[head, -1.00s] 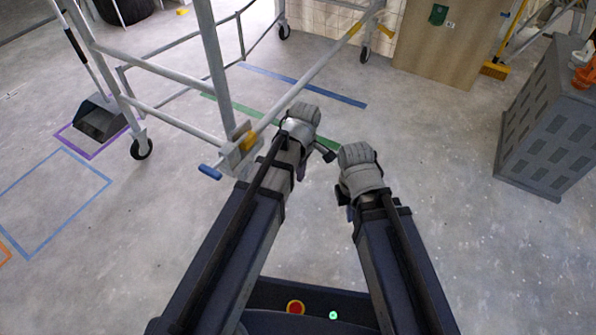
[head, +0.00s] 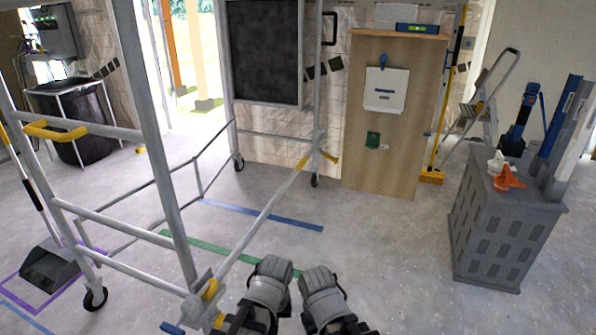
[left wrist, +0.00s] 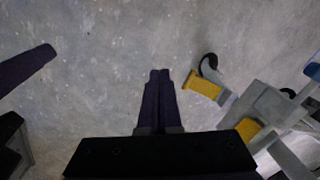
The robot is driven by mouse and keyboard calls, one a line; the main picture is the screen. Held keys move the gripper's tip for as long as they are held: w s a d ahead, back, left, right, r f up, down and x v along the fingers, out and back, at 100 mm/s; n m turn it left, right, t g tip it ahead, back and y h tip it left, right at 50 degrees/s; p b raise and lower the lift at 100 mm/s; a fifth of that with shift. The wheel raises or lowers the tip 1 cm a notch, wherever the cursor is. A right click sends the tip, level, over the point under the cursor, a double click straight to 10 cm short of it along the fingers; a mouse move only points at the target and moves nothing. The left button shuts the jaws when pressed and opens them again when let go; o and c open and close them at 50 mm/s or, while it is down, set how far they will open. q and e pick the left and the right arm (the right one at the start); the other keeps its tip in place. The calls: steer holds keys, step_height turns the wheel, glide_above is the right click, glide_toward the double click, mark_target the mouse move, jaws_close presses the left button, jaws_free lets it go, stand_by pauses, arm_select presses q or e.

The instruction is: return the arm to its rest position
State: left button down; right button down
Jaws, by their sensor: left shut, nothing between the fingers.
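My left gripper (left wrist: 160,75) shows in the left wrist view with its two dark fingers together and nothing between them. Bare concrete floor lies beyond its tips. A yellow-and-grey joint of the scaffold frame (left wrist: 262,105) is to the right of the fingers, apart from them. In the head view my two arms show as grey rounded joints side by side at the bottom centre. The left arm is close to the scaffold's near lower corner. Neither gripper's fingertips can be made out there.
The metal scaffold (head: 163,150) on castors stands at the left. A wooden board (head: 385,165) leans at the back wall. A grey cabinet (head: 505,225) with a small orange item (head: 508,178) stands at right. The floor (head: 385,270) between arms and cabinet is clear.

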arm_select(q)
steer(key=s+r+m+p, duration=0.3)
steer(key=r+m+p, duration=0.2)
steer(key=r+p, duration=3.5)
steer(key=shift+s+d+r, duration=0.15)
steer(key=shift+d+r, duration=0.2)
steer(key=shift+r, duration=0.1)
